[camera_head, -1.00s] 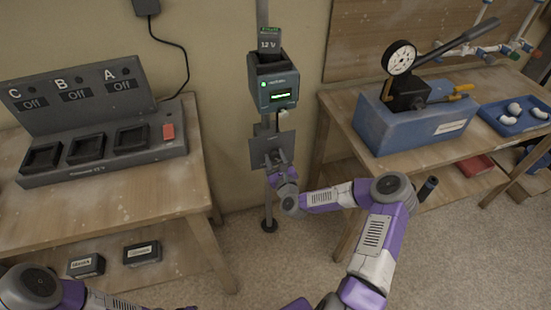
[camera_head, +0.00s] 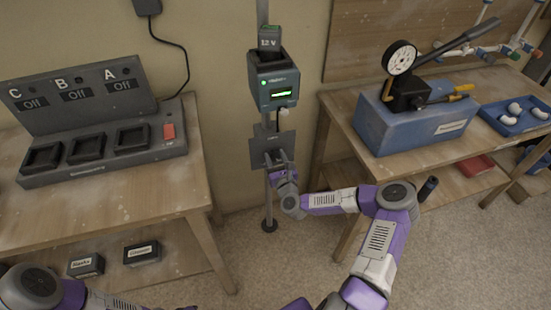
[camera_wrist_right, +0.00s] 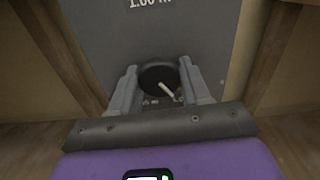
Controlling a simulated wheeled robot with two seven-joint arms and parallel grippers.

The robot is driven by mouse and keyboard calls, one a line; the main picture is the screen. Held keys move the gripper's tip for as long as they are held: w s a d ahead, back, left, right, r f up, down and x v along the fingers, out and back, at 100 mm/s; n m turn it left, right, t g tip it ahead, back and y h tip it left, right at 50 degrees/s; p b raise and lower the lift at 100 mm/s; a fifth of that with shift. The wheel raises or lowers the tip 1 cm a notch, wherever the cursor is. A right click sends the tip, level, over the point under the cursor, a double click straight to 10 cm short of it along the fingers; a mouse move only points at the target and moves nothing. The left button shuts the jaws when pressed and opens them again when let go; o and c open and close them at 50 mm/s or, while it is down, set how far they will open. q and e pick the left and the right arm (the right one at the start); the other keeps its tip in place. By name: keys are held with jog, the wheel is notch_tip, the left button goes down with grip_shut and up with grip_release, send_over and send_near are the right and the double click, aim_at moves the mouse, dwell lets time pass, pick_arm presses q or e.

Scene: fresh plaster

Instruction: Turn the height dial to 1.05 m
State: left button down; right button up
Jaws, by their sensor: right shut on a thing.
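The height dial (camera_wrist_right: 160,77) is a round black knob with a pale pointer line, on a dark grey plate (camera_wrist_right: 155,30) fixed to a pole. The pointer slants toward the lower right in the right wrist view. Part of a label (camera_wrist_right: 150,3) above it is cut off and seems to read 1.00 m. My right gripper (camera_head: 275,160) is at the plate; in the right wrist view its two fingers (camera_wrist_right: 161,82) stand on either side of the dial, shut on it. In the head view the gripper hides the dial. My left gripper is out of the frame.
A grey device (camera_head: 273,85) with a green lit screen and a 12 V battery (camera_head: 269,40) sits on the pole above the plate. A charger bench (camera_head: 170,190) stands left, a bench with a blue box (camera_head: 410,125) right. Open floor lies in front.

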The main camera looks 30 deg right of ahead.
jog(key=o, duration=1)
jog(key=shift+d+f, duration=0.1)
jog(key=shift+f, duration=0.05)
jog(key=shift+o, duration=0.2)
jog(key=shift+s, duration=0.1)
jog(key=p+v, duration=0.2)
jog(key=v, duration=0.5)
jog(key=shift+s, duration=0.25)
